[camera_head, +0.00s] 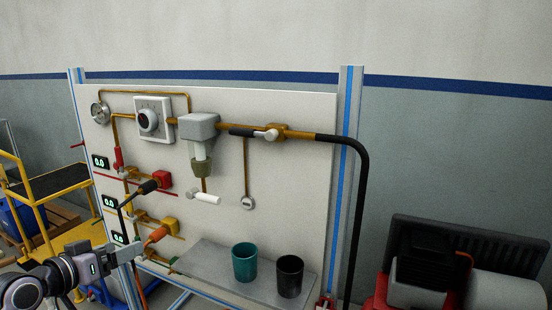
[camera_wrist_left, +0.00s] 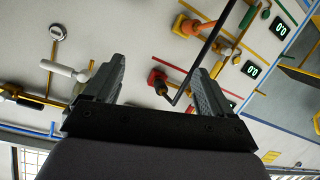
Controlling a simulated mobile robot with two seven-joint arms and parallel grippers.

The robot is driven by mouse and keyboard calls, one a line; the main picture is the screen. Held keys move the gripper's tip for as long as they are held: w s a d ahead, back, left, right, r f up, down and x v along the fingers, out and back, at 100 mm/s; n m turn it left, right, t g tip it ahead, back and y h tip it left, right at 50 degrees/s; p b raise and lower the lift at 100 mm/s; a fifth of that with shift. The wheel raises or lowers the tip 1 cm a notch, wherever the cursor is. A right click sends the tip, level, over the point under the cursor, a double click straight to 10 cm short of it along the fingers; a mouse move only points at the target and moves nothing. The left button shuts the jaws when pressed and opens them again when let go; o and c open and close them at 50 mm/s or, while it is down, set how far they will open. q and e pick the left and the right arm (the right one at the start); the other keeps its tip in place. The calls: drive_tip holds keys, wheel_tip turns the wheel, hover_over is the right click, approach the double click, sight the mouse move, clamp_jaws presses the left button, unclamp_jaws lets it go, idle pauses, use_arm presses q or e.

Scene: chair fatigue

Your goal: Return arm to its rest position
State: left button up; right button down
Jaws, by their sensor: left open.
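My left arm enters the head view at the lower left. Its gripper (camera_head: 128,250) is in front of the lower left part of the white pipe panel (camera_head: 285,160). In the left wrist view the two grey fingers of my left gripper (camera_wrist_left: 158,90) stand wide apart with nothing held between them. A red valve block with a black handle (camera_wrist_left: 160,84) shows beyond the gap between the fingers. A thin dark rod (camera_wrist_left: 210,45) crosses the view near the right finger. My right gripper is in neither view.
A grey shelf (camera_head: 215,275) on the panel holds a teal cup (camera_head: 244,262) and a black cup (camera_head: 290,275). A black hose (camera_head: 360,210) hangs at the panel's right. A yellow cart (camera_head: 55,183) stands left. Red and black equipment (camera_head: 425,260) is at the lower right.

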use_arm(q)
drive_tip(key=s+d+f+g+p, duration=0.1)
drive_tip(key=s+d+f, duration=0.35)
drive_tip(key=f, duration=0.45)
drive_tip(key=s+d+f+p, duration=0.1)
drive_tip(key=s+d+f, duration=0.2)
drive_tip(key=s, duration=0.4)
drive_tip(key=s+d+f+m+g+y+p, duration=0.1)
drive_tip(key=s+d+f, duration=0.2)
drive_tip(key=s+f, duration=0.3)
drive_tip(key=s+d+f+m+g+y+p, duration=0.1)
drive_tip(key=s+d+f, duration=0.2)
drive_tip(key=s, duration=0.7)
drive_tip(key=shift+s+d+f, duration=0.15)
drive_tip(key=shift+d+f, duration=0.25)
drive_tip(key=shift+f, duration=0.35)
drive_tip(key=shift+g, duration=0.3)
drive_tip(key=shift+c, duration=0.3)
